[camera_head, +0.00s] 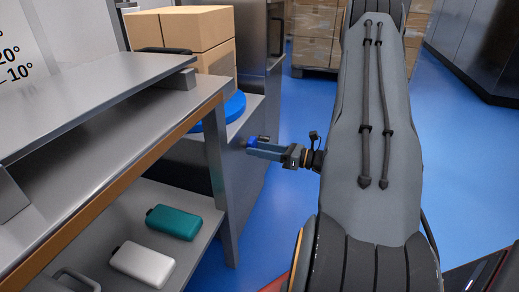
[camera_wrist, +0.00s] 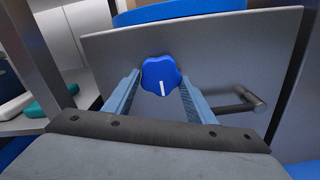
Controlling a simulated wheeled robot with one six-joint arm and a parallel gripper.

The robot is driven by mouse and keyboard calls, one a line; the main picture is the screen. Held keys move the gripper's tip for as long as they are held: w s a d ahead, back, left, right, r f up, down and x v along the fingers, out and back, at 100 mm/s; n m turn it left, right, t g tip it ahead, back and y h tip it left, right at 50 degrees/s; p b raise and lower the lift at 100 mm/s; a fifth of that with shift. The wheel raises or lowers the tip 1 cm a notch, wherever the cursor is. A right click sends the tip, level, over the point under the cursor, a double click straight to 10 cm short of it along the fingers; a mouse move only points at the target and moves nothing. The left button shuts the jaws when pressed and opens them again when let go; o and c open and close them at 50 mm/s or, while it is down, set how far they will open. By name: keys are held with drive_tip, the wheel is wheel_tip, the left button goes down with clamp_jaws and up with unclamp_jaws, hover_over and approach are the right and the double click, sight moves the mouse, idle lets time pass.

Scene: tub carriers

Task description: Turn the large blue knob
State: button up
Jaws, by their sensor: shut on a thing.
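The large blue knob (camera_wrist: 160,74) sits on a grey upright panel (camera_wrist: 110,48) in the wrist view. It has a lobed rim and a white line that points downward, close to vertical. My gripper (camera_wrist: 158,84) has one finger on each side of the knob and is shut on it. In the head view my gripper (camera_head: 248,148) reaches left to the panel's front. There the knob (camera_head: 250,142) shows only as a small bit of blue, mostly hidden by the fingers.
A bar handle (camera_wrist: 240,102) sticks out of the panel right of the knob. A blue round disc (camera_head: 228,110) lies on top of the unit, near cardboard boxes (camera_head: 190,30). A metal bench (camera_head: 90,100) with a lower shelf stands left. Blue floor is open beyond.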

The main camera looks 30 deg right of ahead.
drive_tip(key=shift+n, duration=0.3)
drive_tip(key=n+p, duration=0.2)
drive_tip(key=n, duration=0.1)
drive_tip(key=shift+n+p, duration=0.3)
drive_tip(key=shift+p, duration=0.05)
drive_tip(key=n+p, duration=0.2)
drive_tip(key=n, duration=0.2)
drive_tip(key=shift+d+n, duration=0.15)
drive_tip(key=shift+n, duration=0.15)
drive_tip(key=n+p, duration=0.1)
drive_tip(key=n, duration=0.3)
drive_tip(key=shift+w+r+p, duration=0.15)
drive_tip(key=shift+p, duration=0.25)
drive_tip(key=n+p, duration=0.1)
drive_tip(key=n, duration=0.3)
drive_tip(key=shift+d+n, duration=0.1)
drive_tip(key=shift+n, duration=0.2)
drive_tip(key=o, duration=1)
drive_tip(key=shift+o, duration=0.2)
